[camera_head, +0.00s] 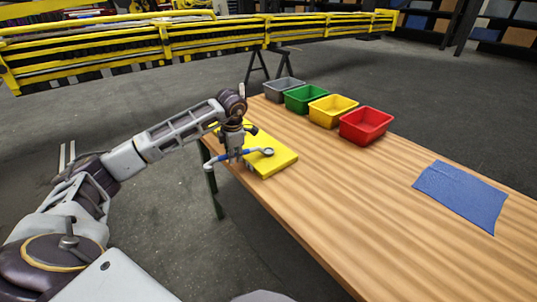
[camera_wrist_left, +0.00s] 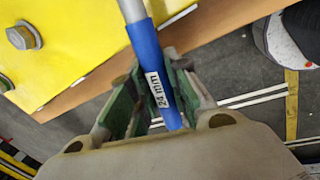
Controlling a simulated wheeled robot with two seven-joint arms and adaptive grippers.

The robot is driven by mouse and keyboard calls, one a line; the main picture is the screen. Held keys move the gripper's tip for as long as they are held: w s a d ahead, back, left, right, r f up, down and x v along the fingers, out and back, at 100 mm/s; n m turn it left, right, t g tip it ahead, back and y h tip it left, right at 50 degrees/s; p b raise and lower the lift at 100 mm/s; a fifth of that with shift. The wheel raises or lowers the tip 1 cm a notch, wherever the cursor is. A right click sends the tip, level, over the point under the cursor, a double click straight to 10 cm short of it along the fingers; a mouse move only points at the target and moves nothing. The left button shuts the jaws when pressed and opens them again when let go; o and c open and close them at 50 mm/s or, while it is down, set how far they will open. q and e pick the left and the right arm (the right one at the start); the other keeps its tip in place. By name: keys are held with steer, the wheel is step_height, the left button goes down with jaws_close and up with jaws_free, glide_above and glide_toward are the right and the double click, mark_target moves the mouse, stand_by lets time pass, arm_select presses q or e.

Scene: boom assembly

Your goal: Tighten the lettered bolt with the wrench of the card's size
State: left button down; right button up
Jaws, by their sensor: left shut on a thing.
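My left gripper (camera_head: 235,157) is shut on a wrench (camera_head: 252,151) at the near left edge of the table. The wrench has a blue handle and metal ends; one end lies over the yellow plate (camera_head: 279,160), the other sticks out past the table edge. In the left wrist view, the blue handle (camera_wrist_left: 150,55) carries a label reading "24 mm". A hex bolt with a washer (camera_wrist_left: 22,36) stands on the yellow plate, and part of another shows at the picture's left edge. I cannot tell whether the wrench touches a bolt. No letters or card are readable. My right gripper is out of view.
Grey (camera_head: 284,89), green (camera_head: 306,98), yellow (camera_head: 333,110) and red (camera_head: 366,125) bins line the far edge of the wooden table (camera_head: 340,190). A blue cloth (camera_head: 461,194) lies at the right. The table's middle is clear. Yellow railings (camera_head: 210,42) stand behind.

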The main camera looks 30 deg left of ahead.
arm_select(q)
steer(key=shift+w+a+m, duration=0.3)
steer(key=shift+a+m, duration=0.1)
stand_by(0.5)
steer(key=shift+w+a, duration=0.2)
steer(key=shift+w+a+m, duration=0.3)
steer(key=shift+m, duration=0.3)
stand_by(0.5)
steer(key=shift+w+a, duration=0.15)
stand_by(0.3)
steer(key=shift+w+a+m, duration=0.15)
steer(key=shift+m, duration=0.25)
steer(key=shift+w+a+m+t+h, duration=0.3)
steer(key=shift+w+a+m, duration=0.2)
steer(key=shift+w+m, duration=0.2)
stand_by(0.9)
steer(key=shift+s, duration=0.1)
stand_by(0.4)
steer(key=shift+s+d+n+p, duration=0.25)
steer(key=shift+s+n+p, duration=0.15)
steer(key=shift+n, duration=0.1)
